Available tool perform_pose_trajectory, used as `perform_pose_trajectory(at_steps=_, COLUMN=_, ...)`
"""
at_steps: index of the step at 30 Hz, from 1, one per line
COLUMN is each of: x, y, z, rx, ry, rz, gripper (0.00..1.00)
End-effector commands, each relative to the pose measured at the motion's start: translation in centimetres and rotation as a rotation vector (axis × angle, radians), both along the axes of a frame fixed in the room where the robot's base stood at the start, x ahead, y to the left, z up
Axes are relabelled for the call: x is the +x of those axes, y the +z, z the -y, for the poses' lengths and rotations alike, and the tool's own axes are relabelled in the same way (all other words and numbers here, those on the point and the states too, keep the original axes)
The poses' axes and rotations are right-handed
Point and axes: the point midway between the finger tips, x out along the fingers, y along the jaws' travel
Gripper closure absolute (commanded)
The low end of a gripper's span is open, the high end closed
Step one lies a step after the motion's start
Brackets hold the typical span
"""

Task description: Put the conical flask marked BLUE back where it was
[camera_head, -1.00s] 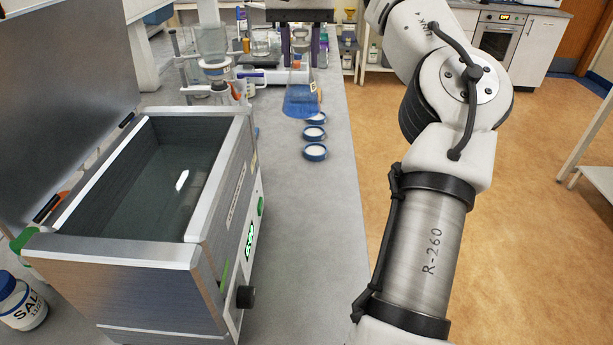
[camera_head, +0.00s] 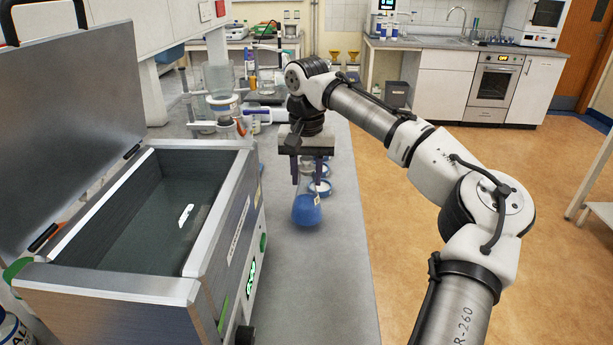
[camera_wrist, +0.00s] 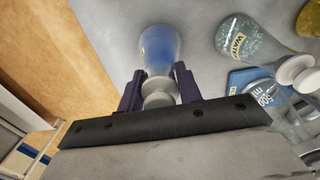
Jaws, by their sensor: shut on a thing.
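The tag's writing is too small to read. My gripper (camera_head: 306,168) is shut on the flask's neck from above. The flask is about upright, over the grey bench to the right of the metal bath. I cannot tell whether its base touches the bench. In the wrist view the flask (camera_wrist: 158,48) sits between the two dark fingers of my gripper (camera_wrist: 158,92).
The open metal bath (camera_head: 205,262) blocks the left. In the wrist view, a flask marked WATER (camera_wrist: 245,42) and a blue-footed cylinder (camera_wrist: 256,80) are at the right. The near bench (camera_head: 318,290) is clear.

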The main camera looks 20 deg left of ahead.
Motion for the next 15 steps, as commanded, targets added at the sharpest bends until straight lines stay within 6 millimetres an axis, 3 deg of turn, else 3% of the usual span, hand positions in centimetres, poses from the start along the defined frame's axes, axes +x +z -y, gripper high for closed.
perform_pose_trajectory(at_steps=3, x=0.0, y=-1.0, z=0.0, rx=0.0, ry=0.0, rz=0.001, gripper=1.0)
perform_pose_trajectory(at_steps=14, x=0.0, y=-1.4, z=0.0, rx=0.001, ry=0.001, rz=0.001, gripper=1.0)
perform_pose_trajectory(at_steps=15, x=0.0, y=-1.5, z=0.0, rx=0.0, ry=0.0, rz=0.0, gripper=0.64)
